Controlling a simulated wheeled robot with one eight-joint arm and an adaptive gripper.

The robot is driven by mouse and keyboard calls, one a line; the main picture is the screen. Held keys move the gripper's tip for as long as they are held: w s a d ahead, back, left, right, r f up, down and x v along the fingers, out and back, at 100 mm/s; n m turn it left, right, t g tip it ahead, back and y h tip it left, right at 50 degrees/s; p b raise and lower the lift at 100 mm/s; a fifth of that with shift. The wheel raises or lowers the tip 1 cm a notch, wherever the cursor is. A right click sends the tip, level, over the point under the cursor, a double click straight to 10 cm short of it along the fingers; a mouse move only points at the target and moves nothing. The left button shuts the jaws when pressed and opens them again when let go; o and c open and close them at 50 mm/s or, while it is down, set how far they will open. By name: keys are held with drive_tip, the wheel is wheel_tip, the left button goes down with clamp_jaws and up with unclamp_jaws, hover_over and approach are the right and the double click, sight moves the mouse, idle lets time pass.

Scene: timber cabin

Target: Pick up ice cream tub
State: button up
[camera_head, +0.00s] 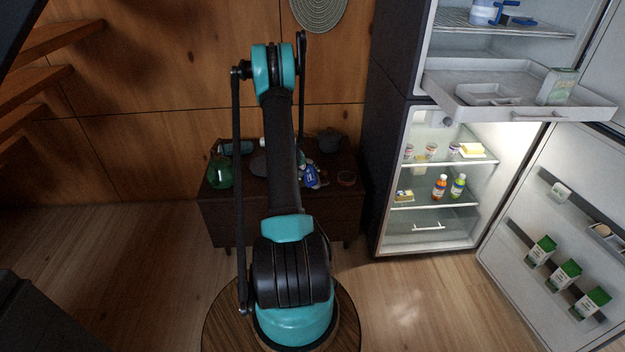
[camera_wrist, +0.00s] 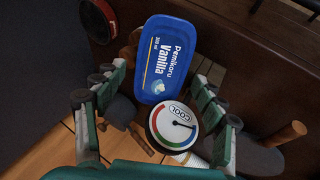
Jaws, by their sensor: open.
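The ice cream tub (camera_wrist: 165,60) has a blue lid marked "Vanilla" and lies beyond my fingers in the wrist view, tilted in the picture. My gripper (camera_wrist: 160,82) is open, with its green and black fingers to the left and right of the tub's lower part. Nothing is held between them. I cannot tell how far the tub is from the fingertips. In the head view a small blue and white thing (camera_head: 310,176), apparently the tub, shows on the dark cabinet just right of my arm. My arm hides the gripper there.
A round dial marked "COOL" (camera_wrist: 173,126) sits close below the tub, between the fingers. A wooden-handled item (camera_wrist: 285,135) lies to the right. The fridge (camera_head: 393,120) stands open at right.

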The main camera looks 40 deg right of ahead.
drive_tip(key=shift+d+f, duration=0.15)
drive_tip(key=shift+f, duration=0.1)
drive_tip(key=shift+c, duration=0.2)
drive_tip(key=c, duration=1.3)
drive_tip(key=shift+r, duration=0.15)
